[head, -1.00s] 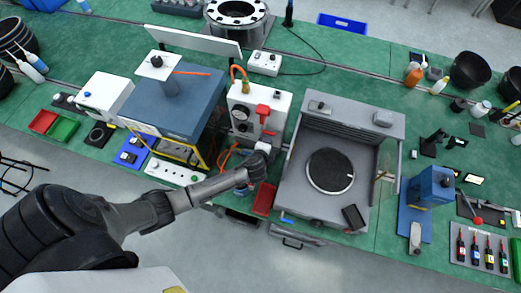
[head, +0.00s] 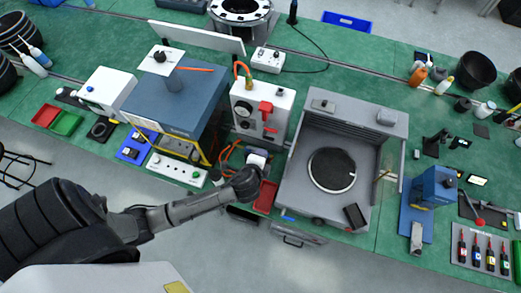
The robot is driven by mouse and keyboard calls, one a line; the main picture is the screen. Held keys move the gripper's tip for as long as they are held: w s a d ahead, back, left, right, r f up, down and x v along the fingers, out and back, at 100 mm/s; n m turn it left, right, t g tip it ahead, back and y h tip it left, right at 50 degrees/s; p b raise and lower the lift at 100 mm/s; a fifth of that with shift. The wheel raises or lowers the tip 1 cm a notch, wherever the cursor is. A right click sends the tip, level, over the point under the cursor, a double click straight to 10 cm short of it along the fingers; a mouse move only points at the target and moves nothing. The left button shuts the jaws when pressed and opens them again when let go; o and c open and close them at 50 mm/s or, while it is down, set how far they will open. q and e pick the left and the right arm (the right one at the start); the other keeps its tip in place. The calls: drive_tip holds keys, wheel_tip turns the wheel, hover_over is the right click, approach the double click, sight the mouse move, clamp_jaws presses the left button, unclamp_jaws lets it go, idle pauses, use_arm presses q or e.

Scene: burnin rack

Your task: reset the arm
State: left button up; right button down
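My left arm comes in from the lower left in the head view. Its dark rounded wrist end (head: 247,183) is over the bench's front edge, beside a small red tray (head: 265,197). A small white part (head: 257,160) shows just beyond the wrist; I cannot tell whether it belongs to my gripper or lies on the bench. The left fingertips are hidden or too small to make out. My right arm and gripper are not in view.
A white unit with a gauge and red handle (head: 262,110) stands behind the wrist. A grey open-fronted machine with a round plate (head: 332,170) is to the right. Floor in front is clear.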

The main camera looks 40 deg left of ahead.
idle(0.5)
use_arm(q)
drive_tip(key=s+d+r+n+g+h+p, duration=0.3)
drive_tip(key=s+d+r+n+g+h, duration=0.15)
drive_tip(key=s+r+n, duration=0.6)
drive_tip(key=s+g+p, duration=0.2)
drive_tip(key=s+p, duration=0.1)
drive_tip(key=s, duration=0.6)
drive_tip(key=shift+s+a+r, duration=0.2)
drive_tip(key=shift+s+r, duration=0.05)
drive_tip(key=shift+r, duration=0.1)
drive_tip(key=shift+n+h, duration=0.25)
drive_tip(key=shift+o, duration=0.3)
